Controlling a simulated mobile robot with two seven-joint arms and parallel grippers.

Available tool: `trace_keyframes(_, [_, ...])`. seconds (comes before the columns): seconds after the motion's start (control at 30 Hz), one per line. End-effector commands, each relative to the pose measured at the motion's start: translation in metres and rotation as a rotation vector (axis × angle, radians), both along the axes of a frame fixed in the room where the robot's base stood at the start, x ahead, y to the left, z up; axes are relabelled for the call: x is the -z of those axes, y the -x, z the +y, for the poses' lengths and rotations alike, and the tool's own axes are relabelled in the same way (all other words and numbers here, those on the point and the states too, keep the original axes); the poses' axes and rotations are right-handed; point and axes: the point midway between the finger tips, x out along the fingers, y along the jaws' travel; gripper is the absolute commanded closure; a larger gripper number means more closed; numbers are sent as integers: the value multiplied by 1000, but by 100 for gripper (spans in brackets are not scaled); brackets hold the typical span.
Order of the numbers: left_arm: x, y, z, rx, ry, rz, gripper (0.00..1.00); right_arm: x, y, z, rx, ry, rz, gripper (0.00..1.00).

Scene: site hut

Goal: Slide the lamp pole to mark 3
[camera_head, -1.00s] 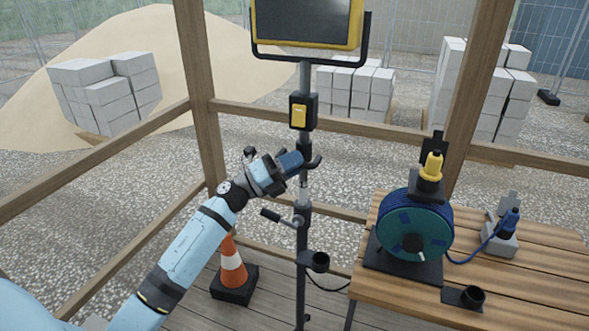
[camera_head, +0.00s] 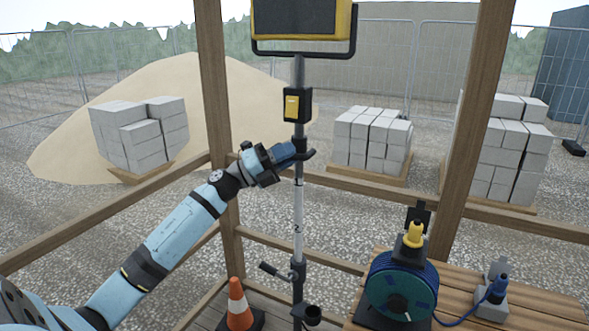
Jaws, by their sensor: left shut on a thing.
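The lamp pole (camera_head: 298,205) stands upright, with a white scale section below a dark grip. A mark "2" shows on the scale, above the lower collar (camera_head: 298,272); I can make out no mark 3. A clamp lever (camera_head: 273,270) sticks out left of the collar. The yellow-framed lamp (camera_head: 300,20) sits on top, cut by the upper picture edge, with a yellow switch box (camera_head: 292,105) below it. My left gripper (camera_head: 304,154) is shut on the pole at the dark grip, just above the white section. My right gripper is out of view.
A wooden post (camera_head: 214,110) and rails stand close to my left arm. A cable reel (camera_head: 401,290) and a blue plug on a grey block (camera_head: 492,300) are on the wooden table (camera_head: 460,262) at right. An orange cone (camera_head: 238,302) stands left of the pole's lower part.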

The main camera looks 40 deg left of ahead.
Motion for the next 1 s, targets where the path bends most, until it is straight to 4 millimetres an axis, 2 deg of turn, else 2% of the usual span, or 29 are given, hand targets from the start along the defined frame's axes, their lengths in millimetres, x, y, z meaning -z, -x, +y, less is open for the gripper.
trace_keyframes(0.03, [-12, 0, 0, 2, -5, -3, 100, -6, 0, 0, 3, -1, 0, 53])
trace_keyframes(0.23, [-34, 0, 2, 3, -2, -1, 100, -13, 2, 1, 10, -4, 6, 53])
trace_keyframes(0.73, [-44, 0, 3, 1, 0, -6, 100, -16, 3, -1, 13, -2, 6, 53])
trace_keyframes(0.77, [-44, 0, 3, 0, 0, -6, 81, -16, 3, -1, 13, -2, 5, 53])
trace_keyframes(0.87, [-44, 0, 3, 0, 0, -5, 58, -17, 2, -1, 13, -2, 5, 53])
trace_keyframes(1.0, [-42, 0, 3, 1, -1, -3, 58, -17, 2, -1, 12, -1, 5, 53])
